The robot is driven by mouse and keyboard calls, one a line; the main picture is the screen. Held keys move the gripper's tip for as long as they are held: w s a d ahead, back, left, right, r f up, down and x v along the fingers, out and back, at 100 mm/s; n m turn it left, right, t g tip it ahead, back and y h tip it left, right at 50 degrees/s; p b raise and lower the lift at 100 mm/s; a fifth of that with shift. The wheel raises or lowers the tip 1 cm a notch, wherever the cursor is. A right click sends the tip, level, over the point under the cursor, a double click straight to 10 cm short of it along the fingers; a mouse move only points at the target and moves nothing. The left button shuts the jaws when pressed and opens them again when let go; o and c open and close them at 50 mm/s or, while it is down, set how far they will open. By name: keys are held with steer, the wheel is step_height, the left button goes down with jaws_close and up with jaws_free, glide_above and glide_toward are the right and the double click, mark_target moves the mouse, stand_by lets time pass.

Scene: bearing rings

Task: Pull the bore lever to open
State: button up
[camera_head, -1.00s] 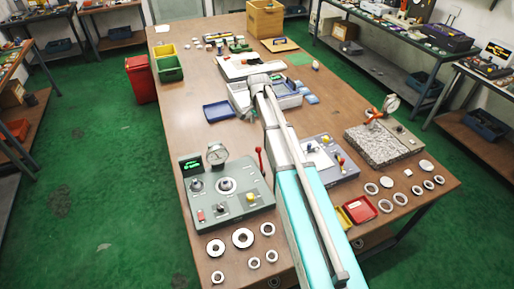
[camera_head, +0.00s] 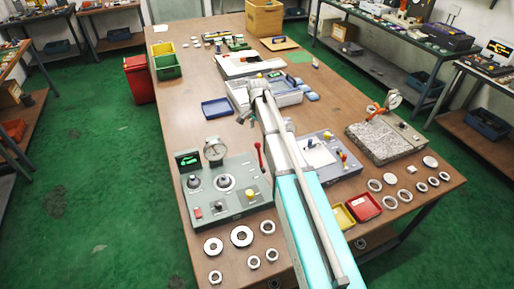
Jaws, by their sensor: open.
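A grey-green bore gauge unit (camera_head: 228,190) stands on the near left part of the wooden table, with a round dial (camera_head: 215,150) and a small green-lit display (camera_head: 188,160) at its back. The red bore lever (camera_head: 259,157) rises upright at the unit's back right corner, just left of my arm. My gripper (camera_head: 242,119) is small in view beyond the unit, above the table and to the back left of the lever. It is open and apart from the lever. Its fingertips are too small to see clearly.
My arm crosses the table's middle and hides part of a second device (camera_head: 326,158) on the right. Several metal rings (camera_head: 241,236) lie in front of the unit. A blue tray (camera_head: 216,109) lies behind it. A granite stand (camera_head: 383,143) is at right.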

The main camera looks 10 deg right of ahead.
mark_target(258, 143)
steer(key=shift+f+b, duration=3.9)
steer(key=shift+f, duration=0.3)
jaws_close()
